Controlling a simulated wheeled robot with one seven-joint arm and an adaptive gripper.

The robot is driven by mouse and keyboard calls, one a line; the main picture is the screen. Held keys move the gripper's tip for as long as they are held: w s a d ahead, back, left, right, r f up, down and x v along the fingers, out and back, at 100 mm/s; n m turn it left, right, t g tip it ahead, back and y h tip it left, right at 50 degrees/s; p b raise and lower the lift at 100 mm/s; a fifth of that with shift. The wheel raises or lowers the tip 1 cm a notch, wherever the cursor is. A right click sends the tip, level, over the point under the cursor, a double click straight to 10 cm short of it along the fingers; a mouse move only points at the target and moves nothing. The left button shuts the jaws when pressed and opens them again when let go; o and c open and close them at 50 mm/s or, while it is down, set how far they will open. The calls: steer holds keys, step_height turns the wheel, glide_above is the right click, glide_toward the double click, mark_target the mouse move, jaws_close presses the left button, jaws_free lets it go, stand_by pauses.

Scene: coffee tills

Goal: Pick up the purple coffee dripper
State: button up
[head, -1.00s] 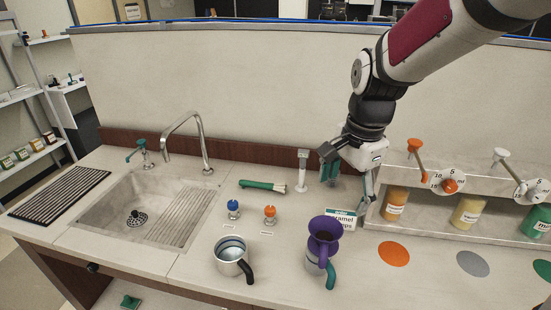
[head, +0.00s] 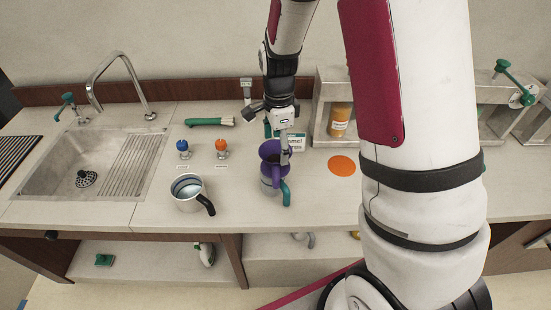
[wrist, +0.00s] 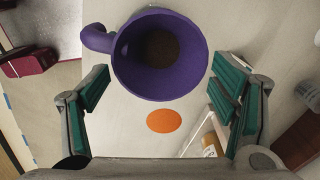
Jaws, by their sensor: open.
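The purple coffee dripper (head: 270,151) has a wide flared mouth and sits on top of a mug with a teal handle (head: 286,193), on the counter. In the wrist view the dripper (wrist: 190,88) is seen from above, with a brown round patch at its bottom and its purple handle (wrist: 98,39) at the left. My gripper (wrist: 163,82) is open and empty, with a green-padded finger at each side of the dripper's near rim. In the head view my gripper (head: 277,140) is right at the dripper and partly covers it. I cannot tell whether a finger touches it.
A steel mug with a black handle (head: 187,192) stands to the left. An orange disc (head: 342,165) lies to the right.

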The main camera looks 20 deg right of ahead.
mark_target(278, 158)
steer(key=shift+f, duration=2.9)
steer(key=c, duration=1.1)
steer(key=shift+c, duration=0.6)
steer(key=shift+r, duration=0.15)
